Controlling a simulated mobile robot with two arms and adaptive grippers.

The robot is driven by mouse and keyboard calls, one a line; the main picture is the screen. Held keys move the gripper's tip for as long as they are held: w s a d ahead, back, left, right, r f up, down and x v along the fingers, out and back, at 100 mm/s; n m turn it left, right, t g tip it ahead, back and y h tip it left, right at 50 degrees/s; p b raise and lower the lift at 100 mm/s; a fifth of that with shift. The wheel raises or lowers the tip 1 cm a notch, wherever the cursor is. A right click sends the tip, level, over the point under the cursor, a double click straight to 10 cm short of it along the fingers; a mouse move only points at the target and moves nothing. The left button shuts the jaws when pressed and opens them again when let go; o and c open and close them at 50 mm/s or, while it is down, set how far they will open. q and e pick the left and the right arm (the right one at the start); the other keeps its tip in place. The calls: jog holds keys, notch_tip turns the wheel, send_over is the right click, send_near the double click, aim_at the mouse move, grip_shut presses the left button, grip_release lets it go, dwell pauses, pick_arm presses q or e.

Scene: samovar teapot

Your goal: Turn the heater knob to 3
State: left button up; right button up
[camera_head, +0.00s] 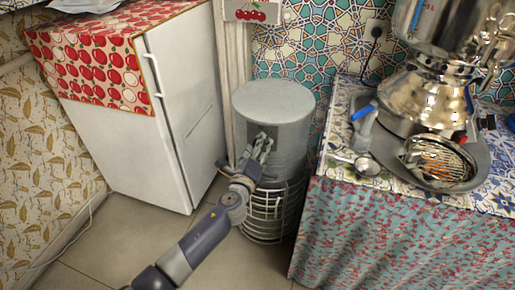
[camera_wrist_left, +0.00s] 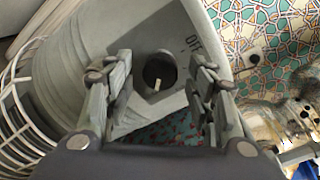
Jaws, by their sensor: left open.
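The heater (camera_head: 287,108) is a grey cylinder with a wire guard around its lower part, standing on the floor. In the left wrist view, its dark round knob (camera_wrist_left: 159,72) with a pale pointer mark sits on a grey panel, with "OFF" lettering at the upper right of it. My left gripper (camera_head: 262,147) is at the heater's front, over the panel, and hides the knob in the head view. In the left wrist view its open fingers (camera_wrist_left: 158,80) frame the knob on both sides. I cannot tell whether they touch it. My right gripper is not in view.
A white fridge (camera_head: 187,95) with an apple-patterned cover stands to the left. A cloth-draped table (camera_head: 385,235) stands close on the right, with a shiny samovar (camera_head: 432,98) and a metal tray (camera_head: 478,160).

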pick_arm(q)
jog(key=v, duration=1.2)
jog(key=shift+c, duration=0.3)
